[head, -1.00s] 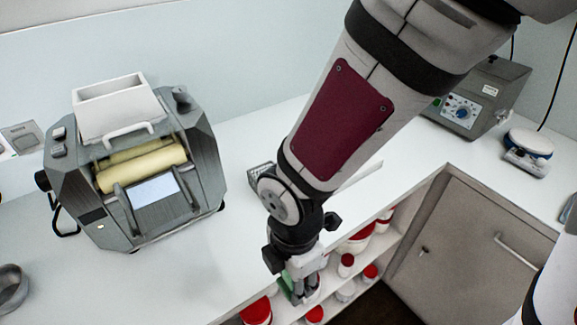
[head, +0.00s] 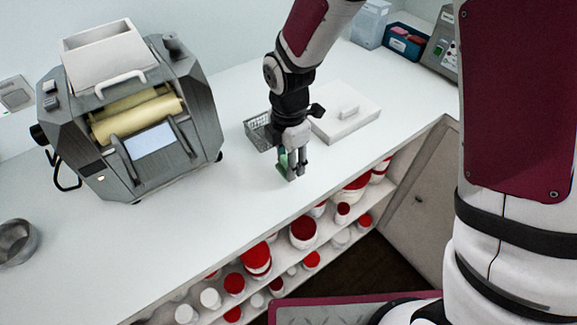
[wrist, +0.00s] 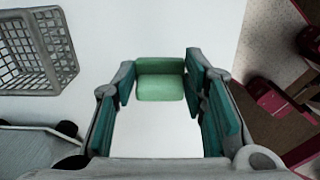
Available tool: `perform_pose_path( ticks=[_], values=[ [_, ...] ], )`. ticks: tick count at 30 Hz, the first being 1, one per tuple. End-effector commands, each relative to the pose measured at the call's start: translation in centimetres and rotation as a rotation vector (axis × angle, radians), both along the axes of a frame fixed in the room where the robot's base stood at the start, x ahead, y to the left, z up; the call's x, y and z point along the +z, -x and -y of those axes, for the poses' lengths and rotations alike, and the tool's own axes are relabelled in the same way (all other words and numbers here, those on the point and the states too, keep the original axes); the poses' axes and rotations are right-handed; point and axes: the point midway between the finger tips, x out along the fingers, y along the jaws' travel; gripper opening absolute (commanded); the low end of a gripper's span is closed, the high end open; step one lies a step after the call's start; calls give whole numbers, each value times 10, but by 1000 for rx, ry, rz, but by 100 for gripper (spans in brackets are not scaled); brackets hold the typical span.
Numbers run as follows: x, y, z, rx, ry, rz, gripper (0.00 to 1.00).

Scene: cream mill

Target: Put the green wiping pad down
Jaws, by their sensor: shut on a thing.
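The green wiping pad (head: 284,163) is between the fingers of my gripper (head: 292,172), which is shut on it. In the wrist view the pad (wrist: 160,86) is a pale green block between the teal finger pads of my gripper (wrist: 162,92). My gripper points down over the white counter (head: 235,215), near its front edge. The pad is very low over the counter; I cannot tell whether it touches. My fingers hide part of it in the head view.
A wire basket (head: 259,131) stands just behind and left of my gripper. The roller mill (head: 130,125) stands at left, a metal ring (head: 17,242) farther left. Red-lidded tubs (head: 303,232) fill shelves below the counter edge.

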Motion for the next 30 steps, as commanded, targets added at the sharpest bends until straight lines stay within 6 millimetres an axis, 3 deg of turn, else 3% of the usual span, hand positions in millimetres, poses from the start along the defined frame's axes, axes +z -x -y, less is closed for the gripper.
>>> perform_pose_path(
  ticks=[1, 6, 19, 20, 22, 30],
  values=[
    [-11, 6, 0, 4, 5, -12, 17],
    [-23, 5, 0, 3, 3, -6, 17],
    [-28, 4, 0, 3, 2, -6, 17],
    [-28, 4, 0, 3, 2, -6, 44],
    [-28, 4, 0, 3, 2, -6, 59],
    [-28, 4, 0, 3, 2, -6, 59]
  ],
)
